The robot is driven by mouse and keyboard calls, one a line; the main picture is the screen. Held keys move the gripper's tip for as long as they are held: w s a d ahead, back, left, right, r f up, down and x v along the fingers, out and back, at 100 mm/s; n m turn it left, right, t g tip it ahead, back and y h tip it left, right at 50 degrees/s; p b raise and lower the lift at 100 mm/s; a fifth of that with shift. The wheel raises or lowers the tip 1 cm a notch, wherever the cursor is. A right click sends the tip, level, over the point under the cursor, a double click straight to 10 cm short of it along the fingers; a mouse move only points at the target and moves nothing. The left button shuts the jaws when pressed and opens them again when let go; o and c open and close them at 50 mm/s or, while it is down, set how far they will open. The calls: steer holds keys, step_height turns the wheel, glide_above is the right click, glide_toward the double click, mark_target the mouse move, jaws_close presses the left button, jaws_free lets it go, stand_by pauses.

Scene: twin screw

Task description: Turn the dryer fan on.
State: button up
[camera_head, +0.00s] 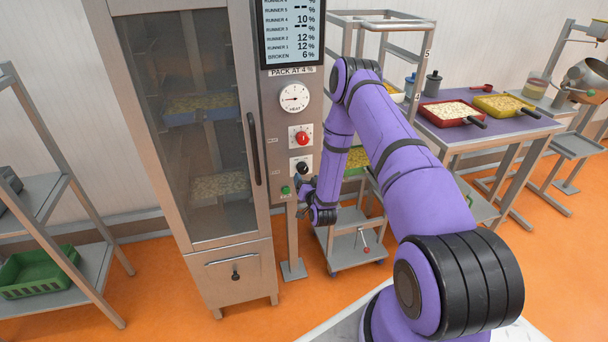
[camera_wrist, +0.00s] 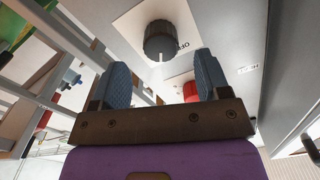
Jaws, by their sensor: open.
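The dryer (camera_head: 185,125) is a tall steel cabinet with a shut glass door. Its control post carries a round dial (camera_head: 294,97), a red knob (camera_head: 301,138) on a white plate, and a black knob (camera_head: 302,168) on a white plate below it. In the wrist view the black knob (camera_wrist: 160,42) is close, with a white pointer mark and an "OFF" label beside it. The red knob (camera_wrist: 190,91) shows partly between the fingers. My gripper (camera_wrist: 162,72) is open and empty, its blue-grey fingers apart from the black knob. Its fingers are hard to make out in the head view.
A green button or lamp (camera_head: 285,189) sits low on the post. A display (camera_head: 290,32) is above the dial. A wheeled rack (camera_head: 345,247) stands right of the post, and a table (camera_head: 470,131) with trays is farther right. A shelf with a green crate (camera_head: 40,272) is at left.

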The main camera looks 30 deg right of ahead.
steer(key=shift+v, duration=2.7)
steer(key=w+a+r+n+g+y, duration=0.1)
steer(key=w+r+n, duration=0.15)
steer(key=r, duration=0.55)
steer(key=w+a+r+n+g+y, duration=0.15)
steer(key=w+r, duration=0.25)
steer(key=r, duration=0.4)
steer(key=s+a+r+n+g+y, duration=0.1)
steer(key=s+a+r+g, duration=0.15)
steer(key=r, duration=0.65)
steer(key=s+a+r+g, duration=0.1)
steer(key=s+a+r, duration=0.25)
steer(key=r, duration=0.65)
steer(key=s+a+r+n+g, duration=0.1)
steer(key=s+a+r+g, duration=0.1)
steer(key=s+r, duration=0.45)
steer(key=s+a+r+g, duration=0.15)
steer(key=s+r, duration=0.25)
steer(key=s, duration=0.5)
steer(key=s+a+r+g, duration=0.1)
steer(key=s, duration=0.9)
steer(key=s+a+r+n+g+y, duration=0.1)
steer(key=s+a+r, duration=0.1)
steer(key=s, duration=0.8)
steer(key=shift+a+g, duration=0.15)
steer(key=shift+g, duration=0.2)
